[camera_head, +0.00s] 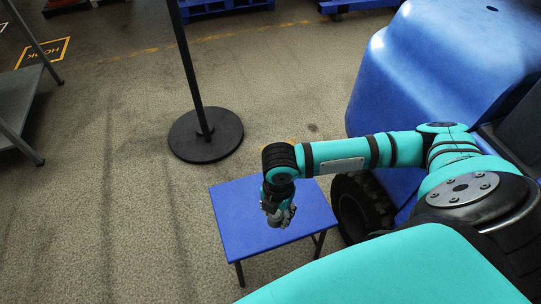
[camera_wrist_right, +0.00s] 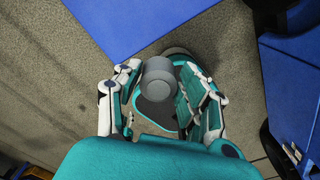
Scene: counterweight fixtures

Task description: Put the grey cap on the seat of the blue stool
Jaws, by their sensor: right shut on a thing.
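The blue stool (camera_head: 240,225) stands on the floor in the middle of the head view, with a flat square seat and thin dark legs. My right gripper (camera_head: 279,216) hangs from above and overlaps the seat in that view. In the right wrist view my right gripper (camera_wrist_right: 163,100) is shut on the grey cap (camera_wrist_right: 159,74), a small rounded grey piece between its fingers. The stool's blue seat (camera_wrist_right: 125,22) lies beyond the cap at the top, with bare floor beside it. The fingers and palm hide part of the cap. The height above the seat is unclear. My left gripper is out of view.
A dark post on a round black base (camera_head: 205,135) stands behind the stool. A large blue machine (camera_head: 425,75) with a black tyre (camera_head: 360,207) is close on the right. A grey metal shelf (camera_head: 20,95) is at the far left. Floor left of the stool is clear.

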